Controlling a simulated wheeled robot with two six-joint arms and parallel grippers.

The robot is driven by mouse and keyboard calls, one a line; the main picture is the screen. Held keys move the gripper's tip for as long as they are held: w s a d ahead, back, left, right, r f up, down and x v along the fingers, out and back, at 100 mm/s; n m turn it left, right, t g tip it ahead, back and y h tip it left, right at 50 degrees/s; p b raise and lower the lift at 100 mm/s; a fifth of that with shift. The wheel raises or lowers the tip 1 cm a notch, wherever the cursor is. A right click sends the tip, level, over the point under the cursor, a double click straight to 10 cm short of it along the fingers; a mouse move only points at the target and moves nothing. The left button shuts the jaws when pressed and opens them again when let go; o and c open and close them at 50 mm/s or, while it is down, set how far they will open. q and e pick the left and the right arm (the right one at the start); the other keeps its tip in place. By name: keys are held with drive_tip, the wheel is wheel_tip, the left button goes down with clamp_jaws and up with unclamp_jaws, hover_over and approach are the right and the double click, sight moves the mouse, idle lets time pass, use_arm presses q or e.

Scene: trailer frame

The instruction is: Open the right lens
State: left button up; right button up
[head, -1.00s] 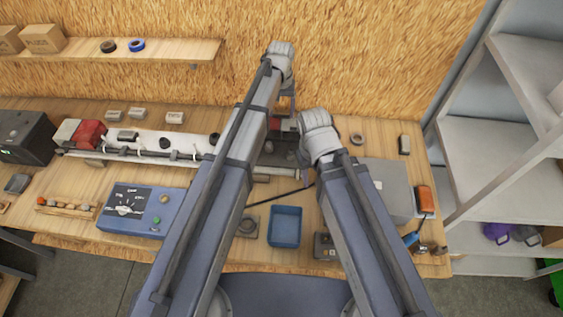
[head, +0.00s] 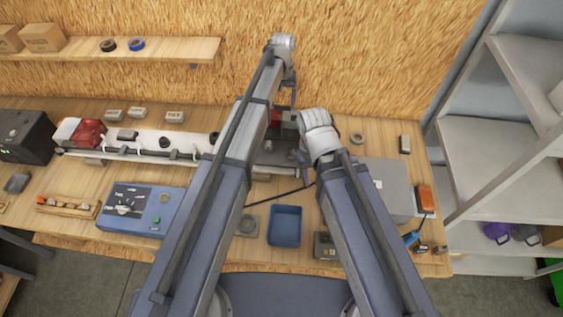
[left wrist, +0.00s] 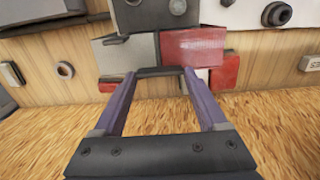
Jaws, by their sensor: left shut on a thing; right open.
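The right lens, part red and part light grey, shows in the left wrist view (left wrist: 193,48). It looks tilted relative to the red and white lamp parts (left wrist: 225,72) behind it. In the head view its red part (head: 290,117) is partly covered by my arms. My left gripper (left wrist: 160,75) is at the lens's near edge, with a purple finger on each side of a dark bar there; it is shut on the lens. My left gripper is above the lens in the head view (head: 292,103). My right gripper (head: 304,166) is open, lower and nearer; its hand mostly hides its fingers.
The white trailer bar (head: 150,142) carries another red lamp (head: 88,133) at its left. A blue control box (head: 140,208), a blue tray (head: 285,226) and a grey box (head: 390,188) stand in front. A wooden wall (head: 380,70) rises behind; shelves stand at right.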

use_arm(q)
drive_tip(key=shift+w, duration=0.2)
drive_tip(key=w, duration=0.1)
drive_tip(key=w+f+b, duration=0.1)
drive_tip(key=w, duration=0.1)
idle(0.6)
drive_tip(key=o, duration=0.7)
wheel_tip(320, 180, up, 5)
drive_tip(key=p, duration=0.5)
